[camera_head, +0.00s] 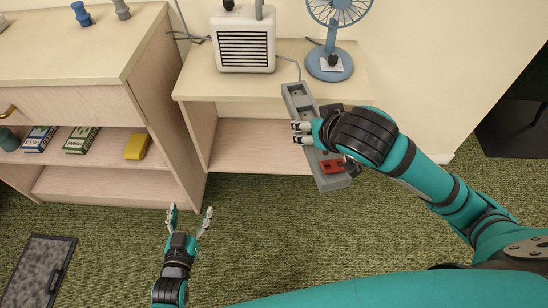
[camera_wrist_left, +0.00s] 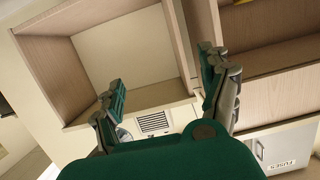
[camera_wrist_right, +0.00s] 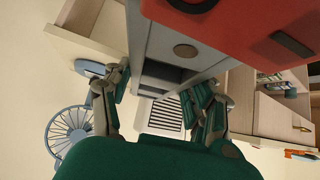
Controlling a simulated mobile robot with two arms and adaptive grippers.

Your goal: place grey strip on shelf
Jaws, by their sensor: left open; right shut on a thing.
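The grey strip (camera_head: 295,99) is a long grey bar with a red part (camera_head: 331,165) near its near end. It is tilted in front of the right side of the low shelf unit. My right gripper (camera_head: 301,132) is shut on its middle and hides part of it. In the right wrist view the strip (camera_wrist_right: 185,50) fills the top middle between the fingers. The shelf unit has a pale top (camera_head: 195,85) and an open lower compartment (camera_head: 245,142). My left gripper (camera_head: 190,217) is open and empty in front of the unit, low left of the strip.
A white heater-like box (camera_head: 243,52) and a blue fan (camera_head: 328,62) stand on the unit's top. A taller cabinet (camera_head: 85,50) on the left holds boxes (camera_head: 80,139) and a yellow item (camera_head: 136,147). The lower compartment looks empty. A dark panel (camera_head: 42,265) lies on the green carpet.

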